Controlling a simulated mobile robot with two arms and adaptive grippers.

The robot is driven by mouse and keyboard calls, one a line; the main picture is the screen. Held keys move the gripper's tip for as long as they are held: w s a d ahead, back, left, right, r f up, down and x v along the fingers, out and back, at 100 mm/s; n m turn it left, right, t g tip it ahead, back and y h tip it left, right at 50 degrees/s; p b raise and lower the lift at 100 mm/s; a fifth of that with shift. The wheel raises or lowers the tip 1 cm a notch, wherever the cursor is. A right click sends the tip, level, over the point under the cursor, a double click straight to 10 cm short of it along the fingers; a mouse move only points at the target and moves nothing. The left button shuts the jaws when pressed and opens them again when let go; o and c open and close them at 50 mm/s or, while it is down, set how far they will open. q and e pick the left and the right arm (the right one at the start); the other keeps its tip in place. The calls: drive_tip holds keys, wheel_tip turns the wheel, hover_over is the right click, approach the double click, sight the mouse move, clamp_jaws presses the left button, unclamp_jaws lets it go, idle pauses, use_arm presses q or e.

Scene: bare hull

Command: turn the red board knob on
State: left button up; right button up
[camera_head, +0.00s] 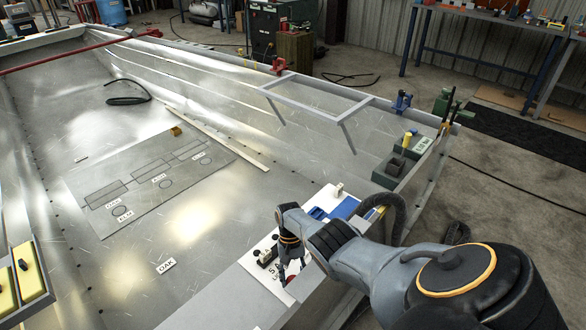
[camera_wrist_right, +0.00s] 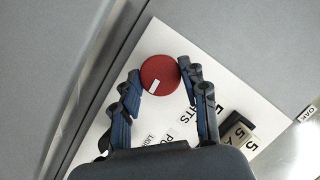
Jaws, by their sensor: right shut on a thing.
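The red board knob (camera_wrist_right: 159,75) is a round red disc with a short white mark near its lower left edge, in the right wrist view. It sits on a white board (camera_wrist_right: 205,82) with black lettering. My right gripper (camera_wrist_right: 161,80) is shut on the knob, with one finger on each side of it. In the head view the right gripper (camera_head: 288,278) reaches down to the board (camera_head: 258,277), and a bit of the knob (camera_head: 291,279) shows red between the fingers. My left gripper is not in view.
Black switches (camera_wrist_right: 237,132) stand on the board beside my right gripper. The hull floor (camera_head: 190,220) is mostly open, with an OAK label (camera_head: 166,266).

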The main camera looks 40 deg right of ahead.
drive_tip(key=o, duration=1.2)
drive_tip(key=shift+c, duration=0.2)
drive_tip(key=shift+r, duration=0.1)
drive_tip(key=v, duration=1.2)
